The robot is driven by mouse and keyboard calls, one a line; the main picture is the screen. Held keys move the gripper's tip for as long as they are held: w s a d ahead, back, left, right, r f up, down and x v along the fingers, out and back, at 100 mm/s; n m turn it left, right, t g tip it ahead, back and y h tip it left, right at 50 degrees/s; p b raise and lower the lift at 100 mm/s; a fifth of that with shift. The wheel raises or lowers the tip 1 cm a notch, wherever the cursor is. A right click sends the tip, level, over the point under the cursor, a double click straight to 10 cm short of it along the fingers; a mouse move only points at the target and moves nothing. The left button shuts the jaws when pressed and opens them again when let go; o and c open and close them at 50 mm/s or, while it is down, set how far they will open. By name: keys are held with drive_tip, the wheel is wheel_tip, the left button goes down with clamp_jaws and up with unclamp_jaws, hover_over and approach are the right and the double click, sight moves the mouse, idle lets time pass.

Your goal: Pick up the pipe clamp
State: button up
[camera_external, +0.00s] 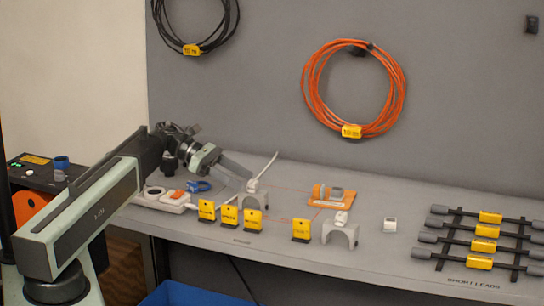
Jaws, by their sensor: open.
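My gripper (246,176) reaches over the left part of the grey shelf (385,258), its grey finger slanting down to the right. It is open, and I see nothing held in it. Its tip is close to a grey arch-shaped piece with a white top (256,188); whether they touch is unclear. A second grey arch (340,234) with a white piece on top stands further right, clear of my gripper. I cannot tell for sure which piece is the pipe clamp. A small blue item (198,186) lies below my wrist.
Several yellow tags (301,230) stand along the shelf's front. An orange device (332,196) and a small white box (390,225) lie behind and right. A white power strip (165,198) is at left. A rack of black leads (480,240) fills the right end.

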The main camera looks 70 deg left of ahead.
sight(257, 187)
drive_tip(key=shift+s+a, duration=0.2)
drive_tip(key=shift+b+x, duration=0.5)
drive_tip(key=shift+x, duration=0.7)
drive_tip(key=b+x, duration=0.1)
drive_tip(key=x, duration=0.4)
drive_tip(key=shift+w+d+b, duration=0.2)
drive_tip(key=shift+w+b, duration=0.15)
clamp_jaws()
